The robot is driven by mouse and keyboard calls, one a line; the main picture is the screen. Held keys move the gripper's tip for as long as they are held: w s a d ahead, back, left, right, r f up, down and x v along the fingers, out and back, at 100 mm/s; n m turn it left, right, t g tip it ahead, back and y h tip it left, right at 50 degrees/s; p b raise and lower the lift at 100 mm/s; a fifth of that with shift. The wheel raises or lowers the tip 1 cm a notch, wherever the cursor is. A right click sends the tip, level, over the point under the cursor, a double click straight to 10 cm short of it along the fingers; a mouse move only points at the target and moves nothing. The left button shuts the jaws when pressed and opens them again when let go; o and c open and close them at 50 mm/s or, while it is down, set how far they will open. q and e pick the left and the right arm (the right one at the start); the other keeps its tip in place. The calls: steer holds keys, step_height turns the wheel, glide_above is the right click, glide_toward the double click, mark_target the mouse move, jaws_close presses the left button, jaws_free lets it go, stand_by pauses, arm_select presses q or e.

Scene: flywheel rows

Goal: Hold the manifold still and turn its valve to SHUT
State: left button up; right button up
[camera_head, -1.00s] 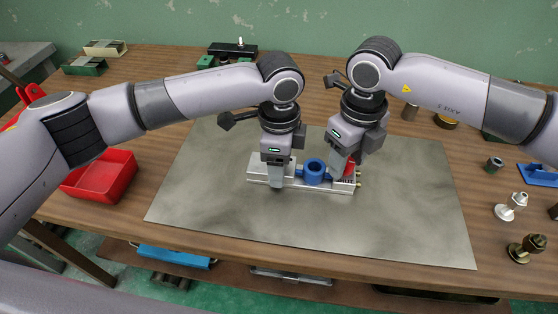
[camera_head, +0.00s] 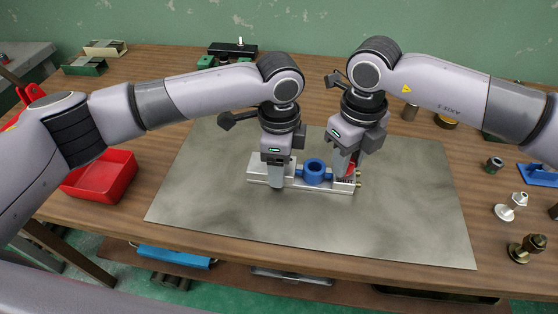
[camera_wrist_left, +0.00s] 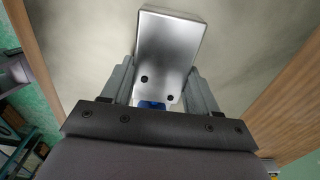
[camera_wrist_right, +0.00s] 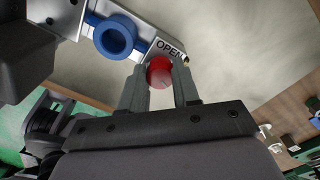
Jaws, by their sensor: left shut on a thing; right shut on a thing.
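The manifold (camera_head: 325,186) is a silver bar on the grey mat. A blue ring-shaped fitting (camera_head: 314,171) is at its middle, and it also shows in the right wrist view (camera_wrist_right: 97,42). My left gripper (camera_head: 276,184) is shut on the metal block at the manifold's left end, which fills the space between the fingers in the left wrist view (camera_wrist_left: 168,55). The red valve handle (camera_wrist_right: 159,72) is at the right end beside a label reading OPEN (camera_wrist_right: 168,47). My right gripper (camera_wrist_right: 160,85) is shut on this handle, and its fingers partly hide it.
The grey mat (camera_head: 400,220) is clear around the manifold. A red bin (camera_head: 101,177) stands at the left. Metal fittings (camera_head: 511,206) and a blue part (camera_head: 538,174) are at the right. A black and green fixture (camera_head: 232,48) stands at the back.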

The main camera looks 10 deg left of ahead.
steer(key=m, duration=0.4)
steer(key=shift+m, duration=1.8)
steer(key=o, duration=0.7)
steer(key=n, duration=0.4)
steer(key=shift+n, duration=1)
